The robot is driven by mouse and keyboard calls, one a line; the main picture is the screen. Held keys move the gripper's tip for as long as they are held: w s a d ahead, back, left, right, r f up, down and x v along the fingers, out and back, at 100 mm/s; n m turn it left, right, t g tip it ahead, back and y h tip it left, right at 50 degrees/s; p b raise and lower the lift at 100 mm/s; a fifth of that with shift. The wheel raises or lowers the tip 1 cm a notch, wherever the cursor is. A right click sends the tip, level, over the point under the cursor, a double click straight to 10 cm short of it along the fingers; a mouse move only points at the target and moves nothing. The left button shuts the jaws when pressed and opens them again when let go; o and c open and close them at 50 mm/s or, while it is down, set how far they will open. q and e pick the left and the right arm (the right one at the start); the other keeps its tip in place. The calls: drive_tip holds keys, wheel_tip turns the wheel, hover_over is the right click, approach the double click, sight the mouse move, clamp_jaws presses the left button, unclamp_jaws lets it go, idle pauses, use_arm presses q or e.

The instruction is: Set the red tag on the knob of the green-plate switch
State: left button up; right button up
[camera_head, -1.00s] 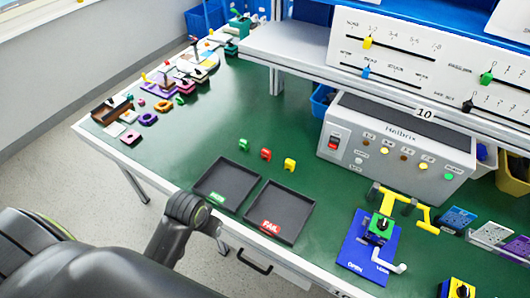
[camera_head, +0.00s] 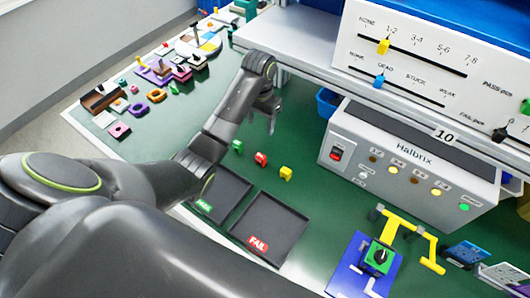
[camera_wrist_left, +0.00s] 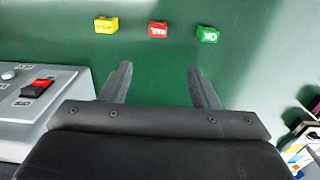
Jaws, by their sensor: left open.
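The red tag (camera_head: 261,159) stands on the green table between a green tag (camera_head: 237,146) and a yellow tag (camera_head: 286,173). The red tag shows at the top of the left wrist view (camera_wrist_left: 158,29), ahead of and between the spread fingers. My left gripper (camera_head: 271,110) is open and empty, above the table and beyond the tags; its fingers also show in the wrist view (camera_wrist_left: 160,85). The green-plate switch (camera_head: 380,256) sits on a blue board (camera_head: 349,280) at the lower right, with a dark knob on it. My right gripper is not in view.
Two black trays stand near the front edge, one labelled FAIL (camera_head: 281,226). The grey Halbrix box (camera_head: 405,160) stands under the shelf. A yellow handle frame (camera_head: 430,250) is beside the switch. Colored parts (camera_head: 150,75) crowd the far left.

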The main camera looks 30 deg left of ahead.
use_arm(q)
wheel_tip(320, 180, down, 2)
drive_tip(key=s+b, duration=0.1)
drive_tip(key=b, duration=0.1)
hover_over(261, 156)
drive_tip(key=f, duration=0.5)
drive_tip(key=shift+w+a+f, duration=0.15)
drive_tip(key=shift+a+f, duration=0.05)
drive_tip(key=shift+f, duration=0.1)
wheel_tip(261, 156, down, 3)
drive_tip(key=shift+r, duration=0.15)
drive_tip(key=shift+f+p, duration=0.3)
drive_tip(key=shift+f, duration=0.5)
drive_tip(key=f, duration=0.1)
drive_tip(key=f+p, duration=0.1)
drive_tip(key=f, duration=0.1)
drive_tip(key=shift+s+d+f, duration=0.1)
drive_tip(key=shift+s+d, duration=0.05)
drive_tip(key=shift+s, duration=0.05)
drive_tip(key=shift+f, duration=0.8)
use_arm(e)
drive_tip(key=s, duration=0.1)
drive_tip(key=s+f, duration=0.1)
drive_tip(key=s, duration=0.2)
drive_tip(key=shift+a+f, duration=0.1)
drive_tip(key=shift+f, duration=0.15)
